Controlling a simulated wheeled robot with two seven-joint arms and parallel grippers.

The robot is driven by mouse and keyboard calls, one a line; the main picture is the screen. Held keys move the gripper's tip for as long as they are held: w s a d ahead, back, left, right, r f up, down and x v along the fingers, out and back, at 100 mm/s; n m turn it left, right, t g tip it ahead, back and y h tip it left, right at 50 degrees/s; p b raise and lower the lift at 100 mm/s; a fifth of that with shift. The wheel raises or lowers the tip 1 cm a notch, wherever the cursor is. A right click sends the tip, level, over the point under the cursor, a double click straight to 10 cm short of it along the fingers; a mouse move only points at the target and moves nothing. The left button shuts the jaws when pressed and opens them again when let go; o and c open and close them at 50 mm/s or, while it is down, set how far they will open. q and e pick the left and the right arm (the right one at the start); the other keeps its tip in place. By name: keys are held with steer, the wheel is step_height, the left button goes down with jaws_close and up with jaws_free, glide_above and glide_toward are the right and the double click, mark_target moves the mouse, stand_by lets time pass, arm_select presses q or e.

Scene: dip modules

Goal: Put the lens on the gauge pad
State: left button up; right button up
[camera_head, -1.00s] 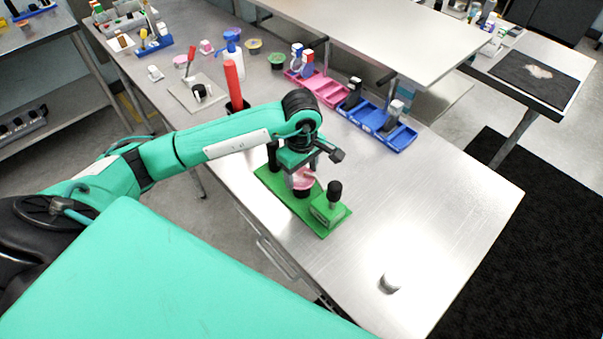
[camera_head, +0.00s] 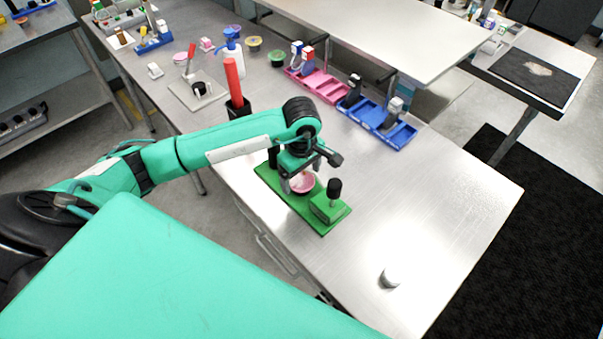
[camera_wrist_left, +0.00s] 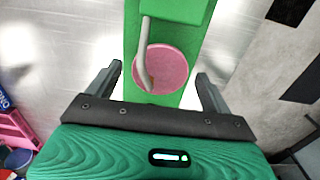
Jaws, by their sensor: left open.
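The round pink lens (camera_head: 303,184) lies on the green gauge (camera_head: 272,181), at its middle. In the left wrist view the lens (camera_wrist_left: 165,70) is a flat pink disc over the green base, and a curved grey arm of the gauge crosses above it. The pad under the lens is hidden. My left gripper (camera_head: 300,171) hangs just above the lens, open. In the left wrist view its two fingers (camera_wrist_left: 158,82) stand apart, one on each side of the green base, with a gap between them and the lens. My right gripper is not in view.
A green block with a black knob (camera_head: 334,189) rises at the gauge's right end. A black holder with a red rod (camera_head: 236,90) stands behind my left arm. Pink (camera_head: 318,86) and blue trays (camera_head: 398,136) line the back edge.

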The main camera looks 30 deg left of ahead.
mark_target(302, 180)
arm_select(q)
steer(key=shift+r, duration=0.25)
step_height(302, 180, up, 12)
steer(key=b, duration=0.4)
steer(key=shift+f, duration=0.15)
